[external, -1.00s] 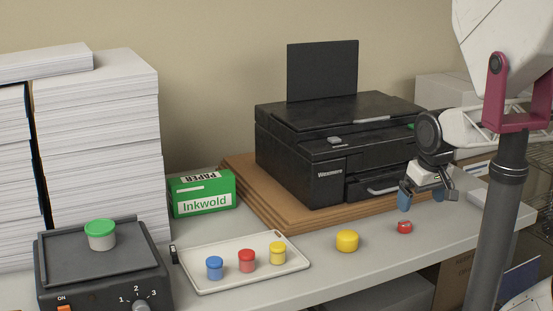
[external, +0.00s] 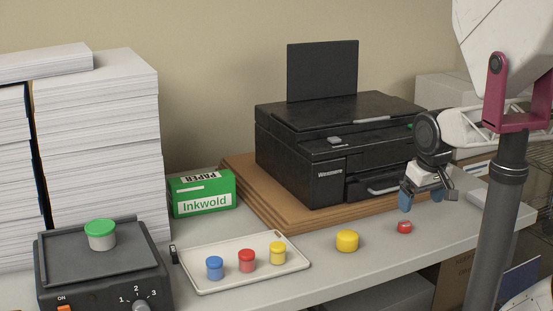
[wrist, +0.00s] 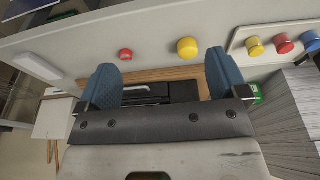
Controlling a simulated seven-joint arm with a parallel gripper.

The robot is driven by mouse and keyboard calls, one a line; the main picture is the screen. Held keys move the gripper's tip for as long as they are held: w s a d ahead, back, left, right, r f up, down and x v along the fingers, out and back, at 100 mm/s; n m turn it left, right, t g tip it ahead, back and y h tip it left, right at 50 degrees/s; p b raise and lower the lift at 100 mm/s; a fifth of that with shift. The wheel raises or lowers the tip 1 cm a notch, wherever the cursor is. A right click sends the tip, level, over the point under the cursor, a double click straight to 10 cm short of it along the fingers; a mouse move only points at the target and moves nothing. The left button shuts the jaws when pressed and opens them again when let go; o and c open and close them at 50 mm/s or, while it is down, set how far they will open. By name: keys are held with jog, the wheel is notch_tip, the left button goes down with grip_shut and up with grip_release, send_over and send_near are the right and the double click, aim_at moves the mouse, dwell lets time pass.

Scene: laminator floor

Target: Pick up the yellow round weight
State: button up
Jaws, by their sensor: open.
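The yellow round weight (external: 347,241) stands on the grey table, between the tray and a small red round weight (external: 404,227). In the wrist view the yellow weight (wrist: 187,48) is beyond my fingertips, between them but closer to the right finger, and the red weight (wrist: 125,55) is near the left finger. My gripper (external: 421,199) is open and empty above the table at the right, in front of the printer. It is up and to the right of the yellow weight, apart from it. Both blue fingers (wrist: 163,75) show in the wrist view.
The black printer (external: 318,180) stands on brown boards behind. A green paper box (external: 203,193), paper stacks and a dark hotplate-like device (external: 60,268) are at the left.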

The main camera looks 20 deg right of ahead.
jog(key=f+n, duration=0.1)
jog(key=n+t+h, duration=0.2)
jog(key=n+h, duration=1)
jog(key=n, duration=0.8)
send_near(343, 236)
jog(key=x, duration=0.4)
jog(key=shift+s+d, duration=0.3)
jog(key=shift+d, duration=0.25)
jog(key=shift+w+a+f+n, duration=0.25)
jog(key=shift+a+n, duration=0.15)
jog(key=shift+n, duration=0.2)
jog(key=shift+d, duration=0.1)
jog(key=shift+x, duration=1.2)
jog(key=shift+w+d, duration=0.1)
jog(key=shift+d, duration=0.05)
